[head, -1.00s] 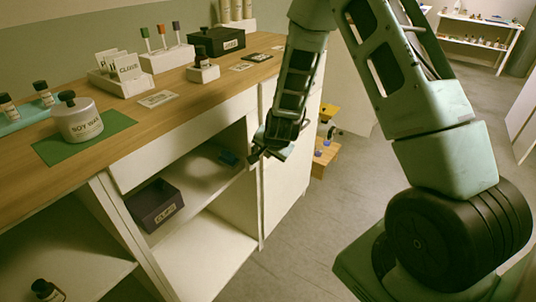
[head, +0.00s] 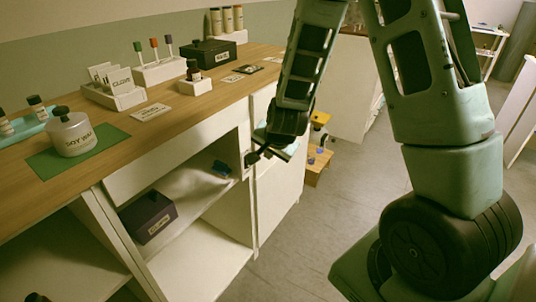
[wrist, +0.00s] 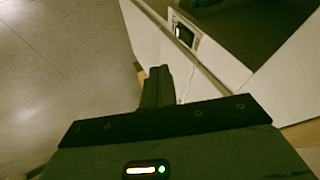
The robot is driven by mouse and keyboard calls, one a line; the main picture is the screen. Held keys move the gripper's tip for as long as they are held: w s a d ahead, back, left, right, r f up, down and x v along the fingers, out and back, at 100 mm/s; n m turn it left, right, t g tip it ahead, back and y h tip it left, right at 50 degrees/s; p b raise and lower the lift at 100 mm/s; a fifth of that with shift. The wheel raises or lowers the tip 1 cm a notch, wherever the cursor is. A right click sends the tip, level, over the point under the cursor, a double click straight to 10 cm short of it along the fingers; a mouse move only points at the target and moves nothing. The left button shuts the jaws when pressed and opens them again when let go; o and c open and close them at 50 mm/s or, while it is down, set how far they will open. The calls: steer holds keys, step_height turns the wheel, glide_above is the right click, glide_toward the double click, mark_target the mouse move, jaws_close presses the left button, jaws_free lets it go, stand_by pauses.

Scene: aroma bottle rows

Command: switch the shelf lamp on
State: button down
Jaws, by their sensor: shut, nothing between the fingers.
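My gripper (head: 253,158) is shut and empty, in front of the cabinet's upright edge (head: 250,200) beside the open shelf. In the wrist view its closed fingers (wrist: 157,86) point toward the cabinet front. A small dark rectangular piece in a pale frame (wrist: 185,34), which looks like a switch, sits on the cabinet just beyond the fingertips. A gap shows between it and the fingers in the picture; I cannot tell contact. The shelf lamp itself is not clearly visible. The open shelf (head: 190,195) shows a soft bright patch.
The wooden counter (head: 150,135) above carries a soy wax jar (head: 71,134) and bottles. A wooden stand (head: 318,163) is beyond the cabinet.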

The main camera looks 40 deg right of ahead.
steer(key=w+d+f+n+t+b, duration=0.3)
steer(key=d+f+n, duration=0.5)
steer(key=n, duration=0.8)
steer(key=s+a+f+n+t+y+b, duration=0.1)
steer(key=s+n+t+y+b, duration=0.3)
steer(key=n, duration=1.4)
steer(key=s+t+y, duration=0.1)
steer(key=s+y, duration=0.2)
steer(key=shift+s+a+f+n+t+y+b, duration=0.25)
steer(key=shift+a+f+n+t+y+b, duration=0.05)
steer(key=shift+f+n+t+y, duration=0.1)
steer(key=shift+w, duration=0.15)
steer(key=x, duration=1.3)
steer(key=shift+w+a, duration=0.2)
steer(key=shift+w, duration=0.15)
